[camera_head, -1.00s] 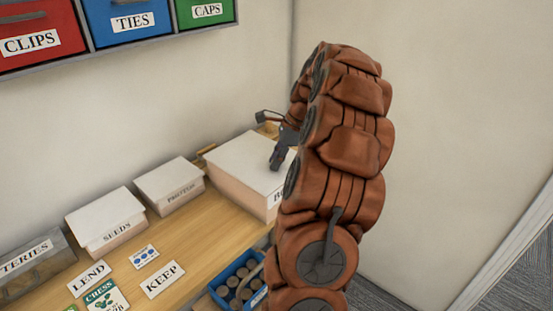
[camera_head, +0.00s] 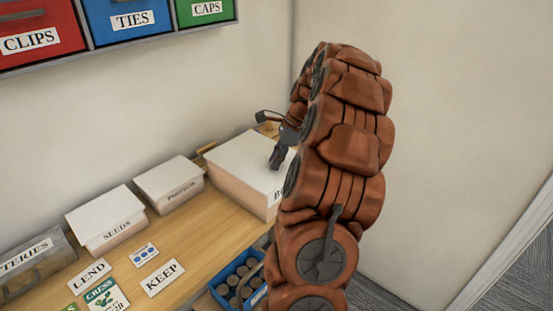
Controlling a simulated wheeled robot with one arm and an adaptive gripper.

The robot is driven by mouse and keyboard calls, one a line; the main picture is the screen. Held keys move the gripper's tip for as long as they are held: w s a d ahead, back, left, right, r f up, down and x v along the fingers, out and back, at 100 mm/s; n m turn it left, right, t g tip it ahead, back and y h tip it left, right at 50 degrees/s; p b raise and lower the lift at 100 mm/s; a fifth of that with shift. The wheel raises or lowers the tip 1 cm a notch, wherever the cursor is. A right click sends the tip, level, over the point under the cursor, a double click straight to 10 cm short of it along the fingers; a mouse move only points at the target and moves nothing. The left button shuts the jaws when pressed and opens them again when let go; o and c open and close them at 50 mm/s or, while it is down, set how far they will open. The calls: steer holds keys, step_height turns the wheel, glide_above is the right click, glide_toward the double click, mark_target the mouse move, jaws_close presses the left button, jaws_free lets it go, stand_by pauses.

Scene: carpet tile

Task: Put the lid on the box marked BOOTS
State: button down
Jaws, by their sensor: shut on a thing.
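A large white box (camera_head: 236,191) stands at the back right of the wooden surface, near the wall corner. Its label is mostly hidden by my arm; only a first letter like B shows. A white lid (camera_head: 238,156) lies over its top and looks roughly level. Whether it is fully seated on every side I cannot tell. My gripper (camera_head: 275,164) is over the right part of the lid, fingers pointing down, shut on the lid. My arm hides the right side of the box and the grip itself is small in view.
Lidded white boxes marked SEEDS (camera_head: 118,232) and another with a blurred label (camera_head: 182,190) stand to the left. A blue bin of round things (camera_head: 250,262) is in front. LEND (camera_head: 90,273) and KEEP (camera_head: 163,277) cards lie on the surface. Drawers (camera_head: 140,22) hang above.

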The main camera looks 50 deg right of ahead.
steer(key=c, duration=0.9)
jaws_free()
steer(key=shift+r, duration=0.1)
steer(key=v, duration=1.2)
